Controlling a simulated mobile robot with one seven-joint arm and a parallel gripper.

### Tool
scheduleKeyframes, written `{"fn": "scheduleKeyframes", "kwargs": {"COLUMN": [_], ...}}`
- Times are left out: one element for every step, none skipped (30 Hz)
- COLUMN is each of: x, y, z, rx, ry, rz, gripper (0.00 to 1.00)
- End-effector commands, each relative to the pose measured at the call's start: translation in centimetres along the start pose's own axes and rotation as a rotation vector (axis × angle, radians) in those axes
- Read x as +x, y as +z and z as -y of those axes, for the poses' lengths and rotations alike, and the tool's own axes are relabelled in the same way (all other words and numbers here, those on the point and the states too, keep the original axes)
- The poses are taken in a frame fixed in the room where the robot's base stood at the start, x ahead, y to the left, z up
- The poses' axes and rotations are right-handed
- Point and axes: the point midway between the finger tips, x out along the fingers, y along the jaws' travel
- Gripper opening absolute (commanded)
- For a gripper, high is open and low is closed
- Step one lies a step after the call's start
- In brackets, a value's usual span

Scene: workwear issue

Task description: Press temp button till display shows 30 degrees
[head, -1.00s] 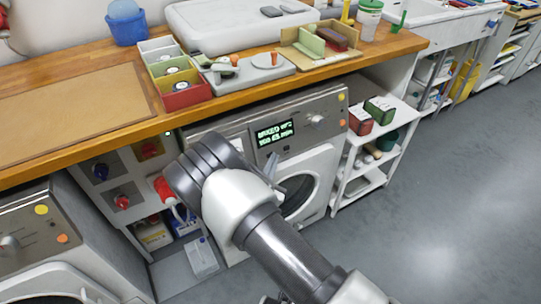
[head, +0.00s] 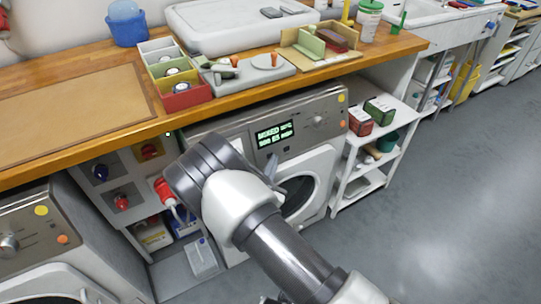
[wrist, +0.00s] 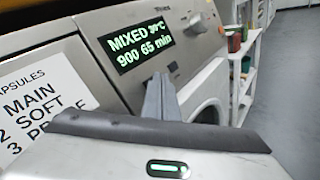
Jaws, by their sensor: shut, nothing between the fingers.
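The washing machine (head: 314,159) stands under the worktop, and its dark display (head: 275,135) is lit in green. The temp button is not visible; the fingers cover the panel there. I cannot tell whether they touch or press it.
A round knob (head: 318,120) sits right of the display. A white label (wrist: 45,95) is on the left in the wrist view. The worktop (head: 130,133) overhangs the machine. A white shelf (head: 368,168) stands to the right, with clear floor (head: 450,200) beyond.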

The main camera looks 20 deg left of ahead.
Motion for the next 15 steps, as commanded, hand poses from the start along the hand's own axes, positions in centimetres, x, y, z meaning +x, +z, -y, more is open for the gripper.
{"fn": "scheduleKeyframes", "kwargs": {"x": [-0.25, -0.35, -0.45, -0.51, -0.54, -0.56, -0.56, -0.56, -0.55, -0.55, -0.55, -0.55, -0.58, -0.63, -0.78], "y": [0.28, 0.34, 0.39, 0.41, 0.41, 0.39, 0.37, 0.35, 0.35, 0.35, 0.35, 0.36, 0.4, 0.47, 0.63], "z": [0.1, 0.17, 0.25, 0.3, 0.33, 0.36, 0.37, 0.37, 0.37, 0.37, 0.37, 0.37, 0.38, 0.41, 0.49], "rx": [-0.002, -0.002, -0.002, -0.002, -0.001, -0.001, -0.001, -0.001, 0.0, -0.001, -0.001, -0.001, -0.001, -0.001, -0.001], "ry": [0.0, 0.0, 0.0, 0.0, 0.0, 0.0, 0.0, 0.0, 0.0, 0.0, 0.0, 0.0, 0.0, 0.0, 0.0], "rz": [-0.001, -0.001, -0.002, -0.001, -0.001, -0.001, -0.001, -0.001, -0.001, -0.001, -0.001, -0.001, -0.001, -0.001, -0.001], "gripper": [0.0, 0.0, 0.0, 0.0, 0.0, 0.0, 0.0, 0.0, 0.0, 0.0, 0.0, 0.0, 0.0, 0.0, 0.0]}}
